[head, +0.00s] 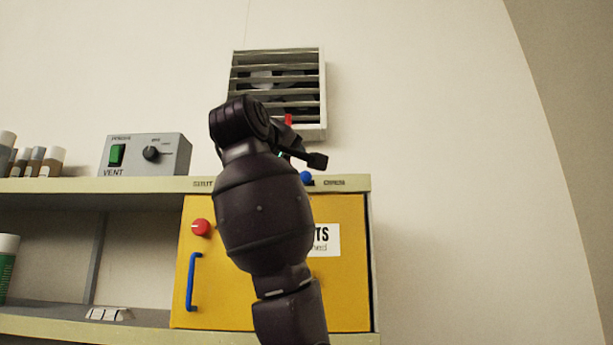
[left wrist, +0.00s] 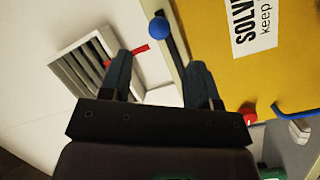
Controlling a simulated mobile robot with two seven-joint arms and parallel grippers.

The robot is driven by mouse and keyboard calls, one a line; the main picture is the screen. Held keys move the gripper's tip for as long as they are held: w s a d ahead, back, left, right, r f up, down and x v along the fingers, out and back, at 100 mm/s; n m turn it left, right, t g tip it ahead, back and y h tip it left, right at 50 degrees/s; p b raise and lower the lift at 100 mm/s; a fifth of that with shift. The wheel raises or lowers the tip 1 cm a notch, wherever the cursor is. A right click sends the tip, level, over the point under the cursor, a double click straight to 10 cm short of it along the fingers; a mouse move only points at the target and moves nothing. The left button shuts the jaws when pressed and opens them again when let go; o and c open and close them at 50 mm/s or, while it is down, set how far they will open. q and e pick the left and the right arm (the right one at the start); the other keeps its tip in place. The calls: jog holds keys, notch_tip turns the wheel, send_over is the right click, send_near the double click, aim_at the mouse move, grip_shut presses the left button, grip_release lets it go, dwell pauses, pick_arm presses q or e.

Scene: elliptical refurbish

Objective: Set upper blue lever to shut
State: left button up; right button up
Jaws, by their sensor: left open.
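The upper blue lever's round blue knob (head: 306,177) sits at the front edge of the shelf top, above the yellow door, nearer the right-hand label than the left one. My arm hides part of the edge to its left. In the left wrist view the blue knob (left wrist: 157,27) is at the end of a dark strip, beyond the fingertips. My left gripper (left wrist: 160,72) is open, its fingers on either side of the shelf edge, with the knob ahead and apart from them. In the head view the left gripper (head: 302,146) is partly hidden by my wrist. My right gripper is not seen.
A yellow door (head: 345,285) has a red knob (head: 200,227) and a lower blue handle (head: 192,282). A slatted vent (head: 276,75) with a red tab (head: 289,119) is on the wall behind. A grey VENT box (head: 146,155) and bottles stand left. The right side is clear.

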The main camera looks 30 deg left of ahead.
aim_at(303, 174)
pick_arm(q)
jog(key=p+x, duration=0.2)
jog(key=x, duration=0.6)
jog(key=shift+d, duration=0.1)
jog(key=shift+w+p, duration=0.3)
jog(key=shift+w, duration=0.15)
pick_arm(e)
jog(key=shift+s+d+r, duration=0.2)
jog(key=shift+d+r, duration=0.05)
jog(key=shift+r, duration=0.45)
pick_arm(q)
jog(key=shift+c, duration=0.4)
grip_shut()
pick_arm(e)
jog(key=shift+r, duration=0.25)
